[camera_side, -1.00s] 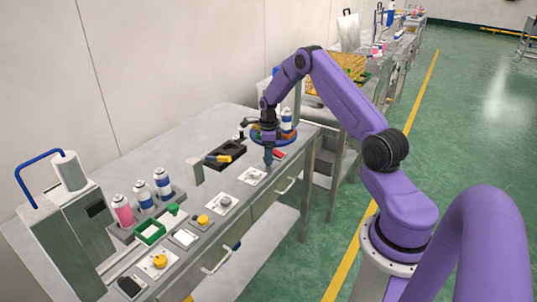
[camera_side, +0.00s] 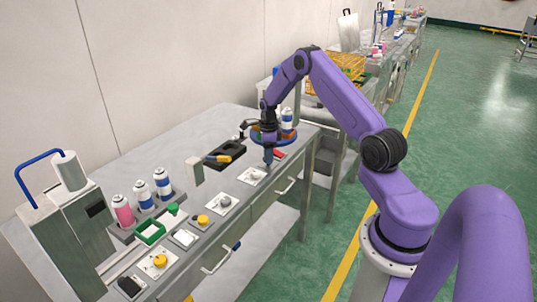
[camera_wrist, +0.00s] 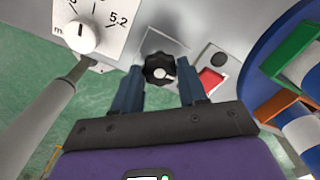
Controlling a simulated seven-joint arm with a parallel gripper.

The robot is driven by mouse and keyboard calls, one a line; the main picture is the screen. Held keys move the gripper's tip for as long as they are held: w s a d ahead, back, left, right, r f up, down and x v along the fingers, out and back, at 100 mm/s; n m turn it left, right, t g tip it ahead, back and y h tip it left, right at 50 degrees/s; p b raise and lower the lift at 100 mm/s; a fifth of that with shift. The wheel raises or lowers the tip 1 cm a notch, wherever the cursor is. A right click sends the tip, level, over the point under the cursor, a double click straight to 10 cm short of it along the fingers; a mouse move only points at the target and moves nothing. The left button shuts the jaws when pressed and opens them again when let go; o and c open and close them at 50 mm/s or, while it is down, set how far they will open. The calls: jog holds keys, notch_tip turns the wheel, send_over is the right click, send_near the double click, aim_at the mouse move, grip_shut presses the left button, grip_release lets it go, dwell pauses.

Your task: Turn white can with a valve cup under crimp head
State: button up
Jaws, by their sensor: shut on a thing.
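My gripper (camera_side: 268,161) points down at the panel along the bench's front edge. In the wrist view its two blue fingers (camera_wrist: 158,78) are shut on a black lobed knob (camera_wrist: 159,66) with a white mark. A blue round turntable (camera_wrist: 258,75) lies to the right there, with white-and-blue cans (camera_wrist: 300,133) in green and orange holders. In the side view the turntable shows partly behind my wrist, with a white-and-blue can (camera_side: 287,118) upright on it. I cannot make out a valve cup; the crimp head cannot be told apart behind my arm.
A red rocker switch (camera_wrist: 210,80) sits just right of the knob, and a white dial plate (camera_wrist: 92,28) to the left. A black tray with a yellow-handled tool (camera_side: 226,154) lies on the bench. Several cans stand in a grey rack (camera_side: 124,234) at the left.

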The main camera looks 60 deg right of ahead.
jog(key=n, duration=0.8)
jog(key=shift+n, duration=0.3)
jog(key=n, duration=0.4)
jog(key=shift+n, duration=0.3)
jog(key=n, duration=0.4)
jog(key=shift+n, duration=0.3)
jog(key=n, duration=1.3)
jog(key=shift+n, duration=2.2)
